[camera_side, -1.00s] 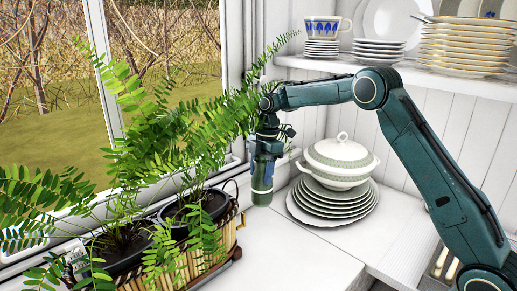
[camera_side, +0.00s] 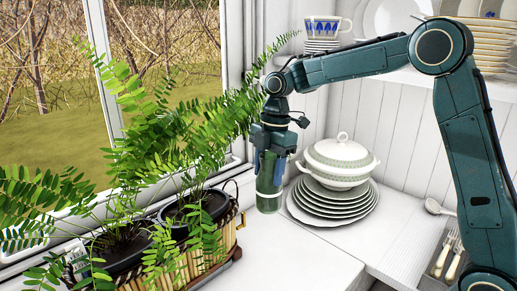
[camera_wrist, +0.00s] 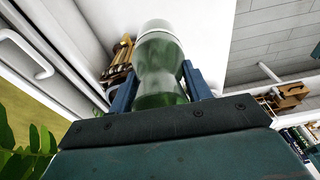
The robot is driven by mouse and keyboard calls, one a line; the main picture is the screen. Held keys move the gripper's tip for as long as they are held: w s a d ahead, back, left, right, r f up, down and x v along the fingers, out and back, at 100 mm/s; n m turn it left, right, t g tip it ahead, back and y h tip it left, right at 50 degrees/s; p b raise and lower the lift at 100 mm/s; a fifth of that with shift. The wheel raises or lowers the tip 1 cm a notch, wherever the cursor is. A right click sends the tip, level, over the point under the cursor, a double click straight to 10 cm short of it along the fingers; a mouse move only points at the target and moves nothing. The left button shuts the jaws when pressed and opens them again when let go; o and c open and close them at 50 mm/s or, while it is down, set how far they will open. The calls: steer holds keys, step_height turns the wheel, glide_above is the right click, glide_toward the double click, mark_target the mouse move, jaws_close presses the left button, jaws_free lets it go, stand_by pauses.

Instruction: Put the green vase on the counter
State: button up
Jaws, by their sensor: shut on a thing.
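The green glass vase (camera_side: 269,200) has a pale band and is upright in my gripper (camera_side: 268,170), beside the stacked plates. In the wrist view the vase (camera_wrist: 160,70) stands between the two blue fingers, which are shut on it from both sides. The gripper hides its upper part in the side view. The white counter (camera_side: 285,250) is below and in front of the vase. I cannot tell whether the vase's base touches the counter or hangs a little above it.
Leafy plants in dark pots fill a wicker basket (camera_side: 225,235) close on the left. A white tureen (camera_side: 340,160) sits on stacked plates (camera_side: 333,203) close on the right. A shelf with dishes is above. The front counter is clear. Cutlery (camera_side: 448,255) lies at right.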

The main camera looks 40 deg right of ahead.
steer(key=s+a+r, duration=0.2)
steer(key=s+a, duration=0.1)
steer(key=s, duration=0.5)
steer(key=shift+s+a+r, duration=0.25)
steer(key=shift+a+r, duration=0.05)
steer(key=shift+r, duration=0.05)
steer(key=shift+f, duration=0.1)
step_height(320, 180, down, 20)
stand_by(0.6)
steer(key=o, duration=1.5)
steer(key=shift+c, duration=0.2)
